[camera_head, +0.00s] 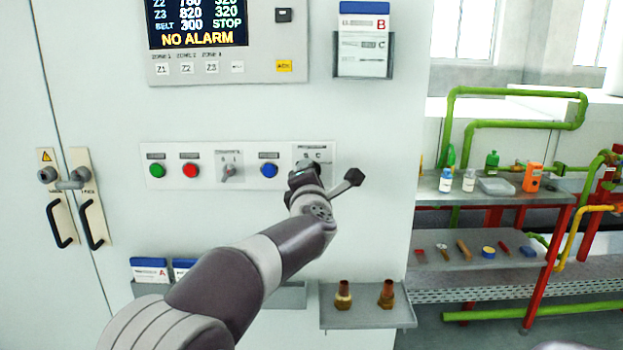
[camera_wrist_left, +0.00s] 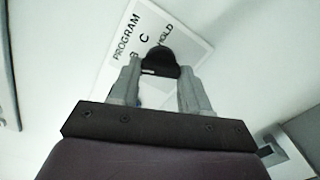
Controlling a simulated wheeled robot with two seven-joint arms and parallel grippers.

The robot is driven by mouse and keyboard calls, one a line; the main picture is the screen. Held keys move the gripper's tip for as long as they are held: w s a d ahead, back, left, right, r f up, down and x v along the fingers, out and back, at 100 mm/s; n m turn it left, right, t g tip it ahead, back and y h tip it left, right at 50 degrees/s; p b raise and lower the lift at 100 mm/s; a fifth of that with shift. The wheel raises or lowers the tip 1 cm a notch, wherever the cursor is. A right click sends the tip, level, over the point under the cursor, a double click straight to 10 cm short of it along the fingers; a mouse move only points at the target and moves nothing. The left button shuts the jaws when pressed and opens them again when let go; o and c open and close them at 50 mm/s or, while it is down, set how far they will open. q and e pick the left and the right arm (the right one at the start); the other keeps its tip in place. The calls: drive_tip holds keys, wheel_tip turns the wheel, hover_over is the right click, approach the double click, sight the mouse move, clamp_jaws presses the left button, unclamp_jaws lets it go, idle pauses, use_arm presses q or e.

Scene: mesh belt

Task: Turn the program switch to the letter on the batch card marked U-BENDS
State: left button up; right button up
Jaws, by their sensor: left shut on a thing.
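The program switch plate (camera_head: 326,154) is at the right end of the button panel, mostly hidden by my left gripper (camera_head: 303,174). In the left wrist view the plate (camera_wrist_left: 197,42) reads PROGRAM, B, C and HOLD. The black switch knob (camera_wrist_left: 173,62) sits between the fingers of my left gripper (camera_wrist_left: 158,78), which is shut on it. I cannot tell which letter the knob points to. Batch cards B (camera_head: 364,24) and C (camera_head: 361,52) stand in the upper holder, and card A (camera_head: 150,270) in the lower rack. Their small print is unreadable.
Green (camera_head: 156,171), red (camera_head: 190,171) and blue (camera_head: 268,171) buttons and a small selector (camera_head: 229,172) line the panel. A tray (camera_head: 368,317) with two brass-coloured fittings juts out below. Shelves (camera_head: 482,250) with bottles and tools stand at the right.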

use_arm(q)
drive_tip(key=o, duration=0.9)
drive_tip(key=shift+f, duration=0.15)
drive_tip(key=shift+o, duration=0.8)
drive_tip(key=shift+a, duration=0.1)
drive_tip(key=s+b, duration=0.2)
drive_tip(key=s, duration=1)
drive_tip(key=shift+s+b, duration=0.35)
drive_tip(key=shift+b, duration=0.05)
